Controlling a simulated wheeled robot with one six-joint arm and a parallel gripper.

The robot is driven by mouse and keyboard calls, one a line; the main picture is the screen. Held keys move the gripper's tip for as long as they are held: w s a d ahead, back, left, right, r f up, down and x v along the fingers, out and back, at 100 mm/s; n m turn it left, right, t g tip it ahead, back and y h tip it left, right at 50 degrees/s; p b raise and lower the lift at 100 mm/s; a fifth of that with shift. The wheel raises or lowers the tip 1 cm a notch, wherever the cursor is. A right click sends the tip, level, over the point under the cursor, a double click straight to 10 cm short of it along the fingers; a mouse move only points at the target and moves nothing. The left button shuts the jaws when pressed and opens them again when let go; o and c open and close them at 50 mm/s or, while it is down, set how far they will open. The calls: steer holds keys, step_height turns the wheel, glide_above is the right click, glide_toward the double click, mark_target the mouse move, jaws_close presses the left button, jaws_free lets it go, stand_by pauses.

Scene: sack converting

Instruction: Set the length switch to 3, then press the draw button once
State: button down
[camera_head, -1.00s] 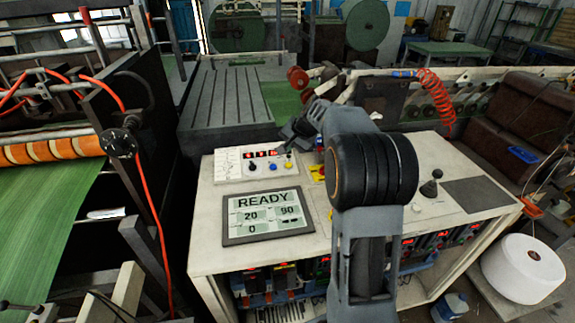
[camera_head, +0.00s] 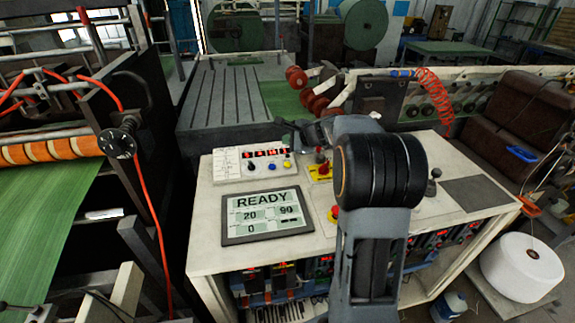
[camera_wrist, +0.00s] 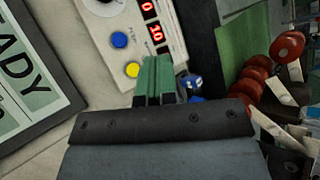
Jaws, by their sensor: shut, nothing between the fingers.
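A white control box (camera_head: 226,167) stands on the console, with red digit displays (camera_head: 265,153). A dark switch knob (camera_head: 250,165), a blue button (camera_head: 273,166) and a yellow button (camera_head: 287,164) sit in a row on it. Which control is the length switch or draw button is not readable. In the wrist view the knob (camera_wrist: 104,3) is cut by the top edge; the blue button (camera_wrist: 119,40) and yellow button (camera_wrist: 132,69) show clear. My gripper (camera_head: 284,122) is shut and empty, above and behind the box; its green fingertips (camera_wrist: 156,72) appear beside the yellow button.
A screen (camera_head: 267,216) in front of the box reads READY, 20, 90 and 0. A red-knobbed lever on a yellow plate (camera_head: 320,171) stands right of the box. My arm covers part of the console's right side. A grey slotted bed (camera_head: 222,95) lies behind.

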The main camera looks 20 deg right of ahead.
mark_target(287, 165)
steer(key=shift+f, duration=0.15)
steer(key=shift+w+d+f+b, duration=0.1)
steer(key=shift+w+f+b, duration=0.2)
steer(key=shift+f+b, duration=0.95)
steer(key=shift+w+d+f+b, duration=0.1)
steer(key=shift+w+f+b, duration=0.25)
steer(key=shift+f+b, duration=0.9)
steer(key=shift+w+f+b, duration=0.3)
steer(key=shift+f+b, duration=0.4)
steer(key=shift+f, duration=1)
steer(key=shift+f, duration=0.15)
steer(key=shift+w+f+b, duration=0.1)
steer(key=shift+f+b, duration=0.15)
steer(key=shift+b, duration=0.2)
